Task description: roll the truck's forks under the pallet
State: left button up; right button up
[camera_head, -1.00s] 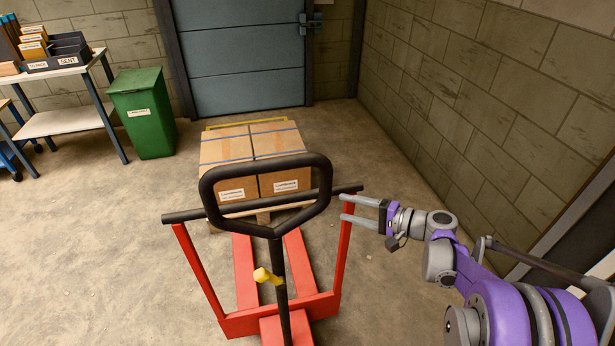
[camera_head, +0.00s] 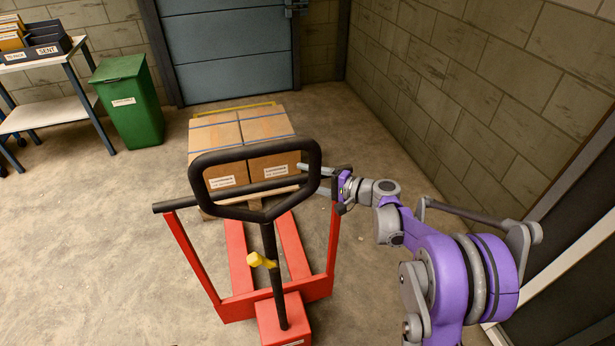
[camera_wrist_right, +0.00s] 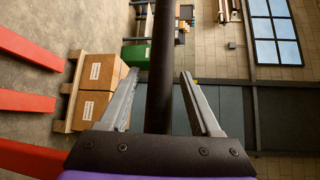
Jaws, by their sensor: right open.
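The red pallet truck's forks (camera_head: 293,246) point away from me toward the wooden pallet (camera_head: 283,193), which bears strapped cartons (camera_head: 240,140). In the right wrist view the fork tips (camera_wrist_right: 50,103) look close to the pallet's near edge (camera_wrist_right: 72,92); I cannot tell whether they touch it. The truck has a black handle loop (camera_head: 314,165) and a black push bar (camera_head: 172,205). My right gripper (camera_head: 303,178) is open at the push bar's right end, beside the loop. In its wrist view a black bar (camera_wrist_right: 161,85) shows between the spread fingers (camera_wrist_right: 160,90). My left gripper is out of view.
A green bin (camera_head: 128,105) and a table with trays (camera_head: 42,88) stand at the left. A grey-blue door (camera_head: 228,60) is behind the pallet. A block wall (camera_head: 480,95) runs along the right. The floor left of the truck is clear.

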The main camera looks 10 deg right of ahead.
grip_shut()
dwell(0.3)
dwell(1.1)
